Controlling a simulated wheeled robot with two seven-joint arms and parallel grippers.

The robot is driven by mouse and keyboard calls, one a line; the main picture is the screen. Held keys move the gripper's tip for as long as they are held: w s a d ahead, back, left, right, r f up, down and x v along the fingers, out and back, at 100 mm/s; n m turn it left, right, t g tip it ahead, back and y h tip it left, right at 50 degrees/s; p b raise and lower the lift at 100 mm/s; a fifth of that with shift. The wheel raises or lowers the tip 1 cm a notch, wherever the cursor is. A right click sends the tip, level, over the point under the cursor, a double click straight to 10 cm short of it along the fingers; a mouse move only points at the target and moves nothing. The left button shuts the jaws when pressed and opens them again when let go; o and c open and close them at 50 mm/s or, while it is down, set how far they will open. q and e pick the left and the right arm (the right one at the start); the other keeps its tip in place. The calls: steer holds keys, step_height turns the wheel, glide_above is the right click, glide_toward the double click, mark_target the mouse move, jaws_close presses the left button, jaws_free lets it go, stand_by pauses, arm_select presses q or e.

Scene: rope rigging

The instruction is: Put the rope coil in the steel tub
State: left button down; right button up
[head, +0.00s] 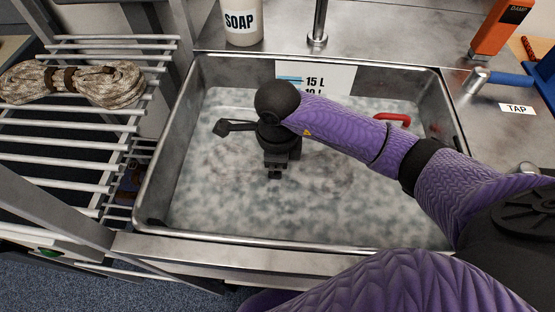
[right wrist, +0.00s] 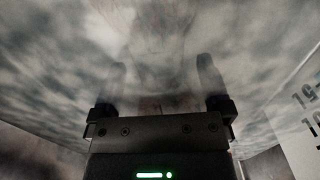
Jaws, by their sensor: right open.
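The rope coil (head: 78,82) is a tan and brown speckled bundle bound with dark bands. It lies on the slatted metal rack at the left, outside the tub. The steel tub (head: 182,105) is a wide rectangular basin holding cloudy grey-white liquid. My right gripper (head: 275,174) points down over the left-middle of the tub, well to the right of the coil. In the right wrist view its two fingers (right wrist: 162,85) stand apart with nothing seen between them, facing the mottled liquid. I cannot tell how close the tips are to the surface. My left gripper is not seen.
The slatted rack (head: 85,152) stands left of the tub. A soap container (head: 242,22) and a metal spout (head: 318,22) are behind it. A red handle (head: 393,118) shows at the tub's right side. A blue-handled tap (head: 505,78) and an orange item (head: 500,28) are at right.

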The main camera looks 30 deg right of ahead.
arm_select(q)
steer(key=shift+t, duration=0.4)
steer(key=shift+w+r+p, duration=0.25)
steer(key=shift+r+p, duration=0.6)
steer(key=shift+p, duration=0.05)
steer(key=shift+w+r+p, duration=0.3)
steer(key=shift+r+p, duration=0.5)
steer(key=shift+p, duration=0.05)
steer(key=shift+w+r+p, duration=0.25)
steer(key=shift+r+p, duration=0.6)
steer(key=shift+p, duration=0.05)
arm_select(e)
step_height(320, 180, up, 12)
steer(key=shift+r, duration=0.15)
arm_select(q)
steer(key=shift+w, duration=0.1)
arm_select(e)
steer(key=shift+r, duration=0.1)
